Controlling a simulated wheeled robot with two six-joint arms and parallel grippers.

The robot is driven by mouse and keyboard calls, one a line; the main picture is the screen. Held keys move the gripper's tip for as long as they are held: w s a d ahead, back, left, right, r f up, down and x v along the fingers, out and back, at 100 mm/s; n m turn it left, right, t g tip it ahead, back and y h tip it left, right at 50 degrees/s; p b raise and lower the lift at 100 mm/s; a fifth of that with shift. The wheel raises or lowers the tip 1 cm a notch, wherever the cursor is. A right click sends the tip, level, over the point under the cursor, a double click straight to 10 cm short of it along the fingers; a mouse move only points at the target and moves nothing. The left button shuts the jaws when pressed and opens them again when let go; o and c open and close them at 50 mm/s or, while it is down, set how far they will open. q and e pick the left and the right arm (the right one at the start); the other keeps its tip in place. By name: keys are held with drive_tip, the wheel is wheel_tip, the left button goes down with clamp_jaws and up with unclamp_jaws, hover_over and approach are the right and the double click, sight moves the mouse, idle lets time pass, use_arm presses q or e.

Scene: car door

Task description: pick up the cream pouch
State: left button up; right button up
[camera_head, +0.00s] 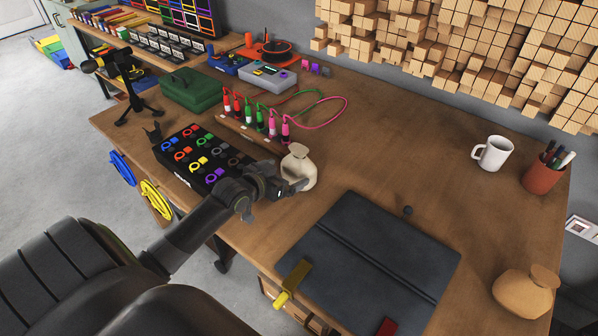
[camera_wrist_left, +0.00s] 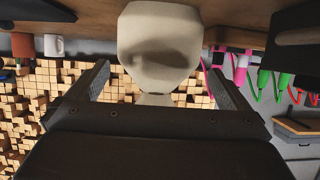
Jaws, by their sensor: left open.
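The cream pouch (camera_head: 299,164) stands upright on the wooden desk, right of the black panel of coloured rings. In the left wrist view, which shows the scene upside down, the pouch (camera_wrist_left: 158,40) fills the top centre. My left gripper (camera_head: 290,187) is open at the pouch's near side, and its arm hides part of the pouch's lower front. In the wrist view the pouch's neck shows between the two spread fingers, with a gap on each side. My right gripper is not in view.
A dark folding mat (camera_head: 370,258) lies to the right, with a tan pouch (camera_head: 525,292) beyond it. The black ring panel (camera_head: 197,152) and a row of coloured plugs (camera_head: 255,118) stand left of the pouch. A white mug (camera_head: 494,153) is at the back right. Desk behind the pouch is clear.

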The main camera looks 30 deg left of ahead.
sight(299, 168)
use_arm(q)
drive_tip(key=shift+x, duration=3.5)
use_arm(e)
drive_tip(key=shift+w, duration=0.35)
use_arm(q)
drive_tip(key=c, duration=0.8)
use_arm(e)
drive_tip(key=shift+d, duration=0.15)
use_arm(q)
drive_tip(key=shift+r, duration=0.1)
